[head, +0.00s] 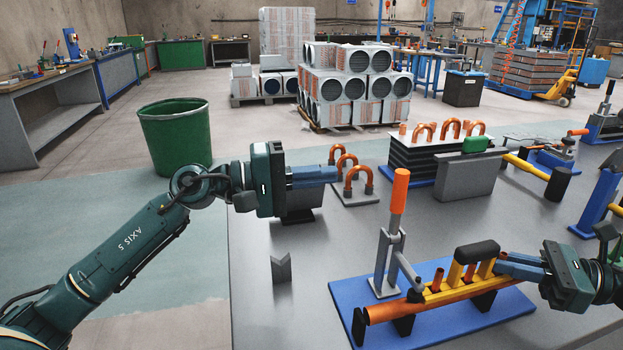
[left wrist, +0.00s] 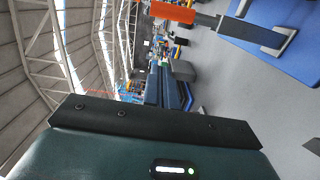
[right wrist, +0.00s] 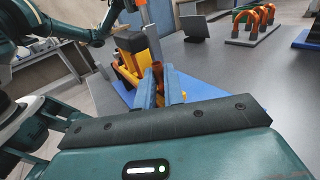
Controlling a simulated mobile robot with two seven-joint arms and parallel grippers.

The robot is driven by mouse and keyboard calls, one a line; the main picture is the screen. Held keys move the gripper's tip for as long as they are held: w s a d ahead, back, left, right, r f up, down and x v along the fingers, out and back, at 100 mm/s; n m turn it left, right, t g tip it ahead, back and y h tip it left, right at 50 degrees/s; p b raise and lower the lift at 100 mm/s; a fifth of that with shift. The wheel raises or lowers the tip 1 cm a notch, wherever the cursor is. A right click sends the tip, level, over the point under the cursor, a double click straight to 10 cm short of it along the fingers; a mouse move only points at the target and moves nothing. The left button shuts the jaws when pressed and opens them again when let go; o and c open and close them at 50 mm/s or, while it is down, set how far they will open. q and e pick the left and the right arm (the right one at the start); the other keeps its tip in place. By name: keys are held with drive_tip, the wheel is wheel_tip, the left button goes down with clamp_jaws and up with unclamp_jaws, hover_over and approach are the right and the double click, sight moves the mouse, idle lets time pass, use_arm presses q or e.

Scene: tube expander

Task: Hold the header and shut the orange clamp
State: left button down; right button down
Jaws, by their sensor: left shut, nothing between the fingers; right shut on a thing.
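The header (head: 430,296), a long copper tube with short upright stubs, lies on a blue base plate (head: 475,322) at the lower right of the head view. The clamp (head: 386,262) stands at its left part, with its orange handle (head: 399,190) upright and a grey arm sloping down to the header. The handle also shows in the left wrist view (left wrist: 172,13). My left gripper (head: 336,174) is shut and empty, left of the handle and apart from it. My right gripper (head: 503,264) is shut on a copper stub (right wrist: 157,72) at the header's right end.
A yellow piece with a black grip (head: 476,252) sits over the header beside my right gripper. A small grey notched block (head: 281,268) stands on the table at left. Copper bends (head: 358,180) stand behind, and a grey block (head: 465,180) stands farther right.

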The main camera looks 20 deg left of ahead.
use_arm(q)
drive_tip(key=v, duration=1.3)
drive_tip(key=shift+s, duration=0.2)
use_arm(e)
drive_tip(key=c, duration=2.1)
unclamp_jaws()
drive_tip(key=shift+c, duration=0.2)
drive_tip(key=o, duration=1.1)
drive_tip(key=shift+o, duration=0.7)
drive_tip(key=o, duration=0.7)
